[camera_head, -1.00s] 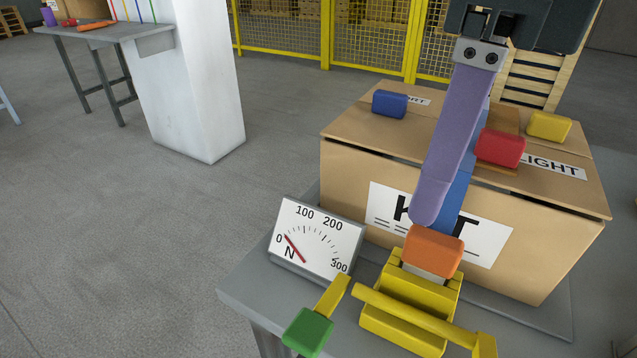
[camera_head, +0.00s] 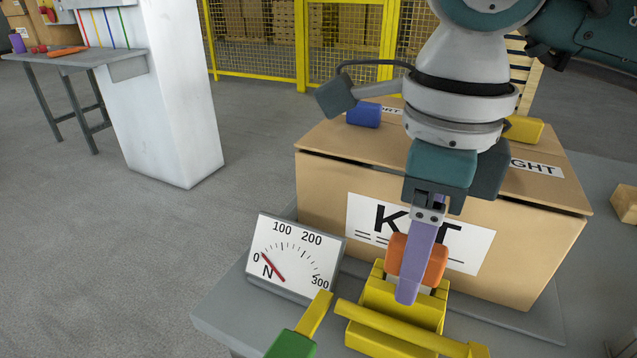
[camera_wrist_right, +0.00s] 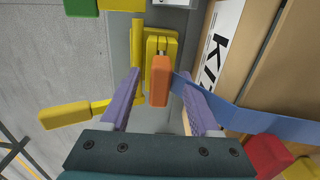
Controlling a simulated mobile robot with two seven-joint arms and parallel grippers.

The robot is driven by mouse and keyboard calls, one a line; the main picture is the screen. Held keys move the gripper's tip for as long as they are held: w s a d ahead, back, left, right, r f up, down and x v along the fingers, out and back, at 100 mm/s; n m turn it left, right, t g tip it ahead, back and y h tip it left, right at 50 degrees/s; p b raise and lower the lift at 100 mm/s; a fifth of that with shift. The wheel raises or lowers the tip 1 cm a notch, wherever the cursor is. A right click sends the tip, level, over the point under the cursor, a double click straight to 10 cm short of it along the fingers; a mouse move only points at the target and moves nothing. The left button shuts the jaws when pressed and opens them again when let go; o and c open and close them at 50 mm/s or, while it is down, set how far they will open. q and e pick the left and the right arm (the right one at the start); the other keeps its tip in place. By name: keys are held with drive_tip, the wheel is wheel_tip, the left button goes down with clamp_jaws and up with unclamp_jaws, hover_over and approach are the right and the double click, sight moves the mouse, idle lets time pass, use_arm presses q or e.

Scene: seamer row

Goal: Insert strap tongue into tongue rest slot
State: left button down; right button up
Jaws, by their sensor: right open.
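The orange tongue grip (camera_head: 435,264) stands upright on the yellow rest block (camera_head: 432,307) in front of the carton. A grey piece shows under it, partly hidden; I cannot tell how deep it sits in the slot. The blue strap (camera_wrist_right: 245,120) runs from the grip toward the carton in the right wrist view. My right gripper (camera_head: 410,285) is down at the grip. In the right wrist view its two purple fingers (camera_wrist_right: 155,90) are open, one on each side of the orange grip (camera_wrist_right: 160,80), with gaps between. My left gripper is not in view.
A gauge (camera_head: 291,262) with its needle near 0 stands left of the rest block. A yellow bar (camera_head: 400,328) and a green-ended lever (camera_head: 291,344) lie in front. The carton (camera_head: 320,190) stands behind, with blue (camera_head: 364,115) and yellow (camera_head: 525,129) blocks on top.

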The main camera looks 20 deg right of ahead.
clamp_jaws()
idle(0.4)
